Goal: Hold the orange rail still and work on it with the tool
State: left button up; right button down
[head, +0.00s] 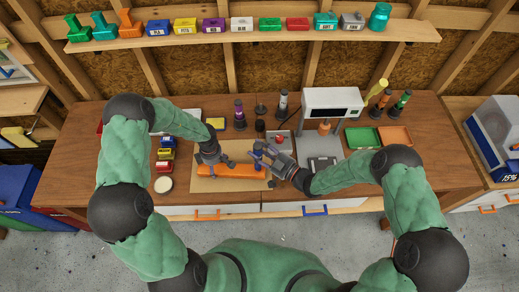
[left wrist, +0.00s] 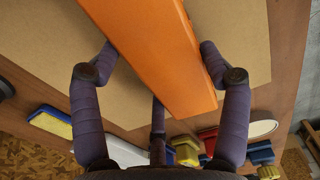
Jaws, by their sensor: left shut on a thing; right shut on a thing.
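The orange rail (head: 240,171) lies on a tan board (head: 202,185) on the workbench. My left gripper (head: 212,162) is over the rail's left part. In the left wrist view the rail (left wrist: 160,50) runs between the fingers of my left gripper (left wrist: 158,55), which is shut on it. My right gripper (head: 273,160) is at the rail's right end, shut on a small tool (head: 261,151) that looks blue-grey. The tool's tip is close to the rail; I cannot tell whether they touch. The tool is partly hidden by the gripper and very small.
Green (head: 364,138) and orange (head: 396,136) trays lie to the right. Small coloured boxes (head: 166,154) and a round white-topped thing (head: 163,184) stand left of the board. Bottles stand along the back.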

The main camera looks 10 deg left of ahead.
jog(key=shift+f, duration=0.9)
jog(key=c, duration=1.6)
grip_release()
grip_shut()
